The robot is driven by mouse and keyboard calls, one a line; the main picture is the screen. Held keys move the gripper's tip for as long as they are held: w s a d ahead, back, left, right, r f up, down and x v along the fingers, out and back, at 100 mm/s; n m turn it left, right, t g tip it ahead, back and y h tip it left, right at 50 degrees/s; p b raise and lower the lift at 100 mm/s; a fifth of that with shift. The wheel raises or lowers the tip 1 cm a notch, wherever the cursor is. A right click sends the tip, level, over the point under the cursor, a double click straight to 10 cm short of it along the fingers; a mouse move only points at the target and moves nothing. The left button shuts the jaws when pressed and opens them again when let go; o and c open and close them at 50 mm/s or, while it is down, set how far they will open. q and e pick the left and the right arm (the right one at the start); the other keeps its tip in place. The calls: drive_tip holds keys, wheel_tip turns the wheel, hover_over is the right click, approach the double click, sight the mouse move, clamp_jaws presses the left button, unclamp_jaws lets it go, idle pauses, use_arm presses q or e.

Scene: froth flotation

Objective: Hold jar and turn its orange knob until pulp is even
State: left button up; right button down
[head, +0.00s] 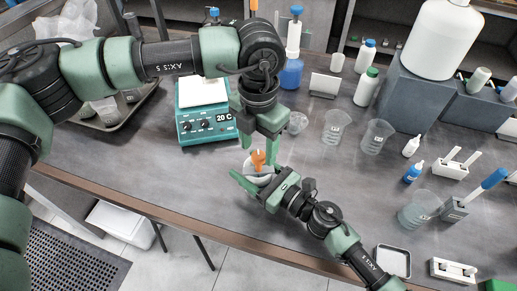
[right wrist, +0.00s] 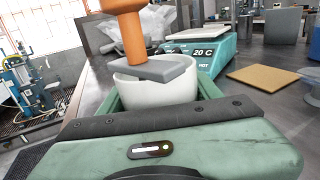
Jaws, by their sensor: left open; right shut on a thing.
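A small whitish jar (head: 252,178) stands near the table's front edge, with an orange knob (head: 258,159) rising from its top. In the right wrist view, the jar (right wrist: 155,91) sits between my right gripper's green fingers, with the knob (right wrist: 131,38) and a dark grey crosspiece (right wrist: 160,68) above its mouth. My right gripper (head: 259,180) is shut on the jar from the front. My left gripper (head: 261,143) is open and points down, just behind and above the knob; its contact with the knob cannot be told. The pulp inside is hidden.
A teal hotplate (head: 207,128) marked 20 C stands left of the jar. Clear beakers (head: 335,127) and several bottles stand to the right and behind. A small tray (head: 393,261) lies at the front right. The table right of the jar is partly clear.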

use_arm(q)
drive_tip(key=shift+f, duration=0.85)
clamp_jaws()
